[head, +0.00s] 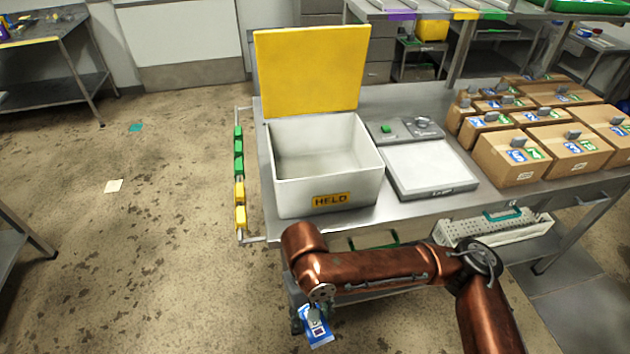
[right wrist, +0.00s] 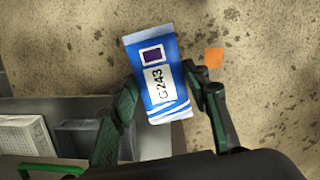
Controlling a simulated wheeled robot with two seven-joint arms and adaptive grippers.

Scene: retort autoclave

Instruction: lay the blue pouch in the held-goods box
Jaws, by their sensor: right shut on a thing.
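The blue pouch (head: 319,333) is at the bottom of the head view, below the front edge of the table. In the right wrist view the blue pouch (right wrist: 158,75) has a white label reading G243 and a dark square. My right gripper (right wrist: 160,93) is shut on it, one finger at each side; in the head view my right gripper (head: 314,314) is small and partly hidden by the wrist. The white held-goods box (head: 290,195) stands on the table with its yellow lid (head: 312,68) raised. Its visible inside is empty. My left gripper is not in view.
A scale (head: 430,168) stands right of the box. Several cardboard boxes (head: 510,160) fill the table's right side. A white perforated basket (head: 490,229) sits below the table edge. Green and yellow pieces (head: 239,165) hang on a rail at the table's left. The floor at left is mostly clear.

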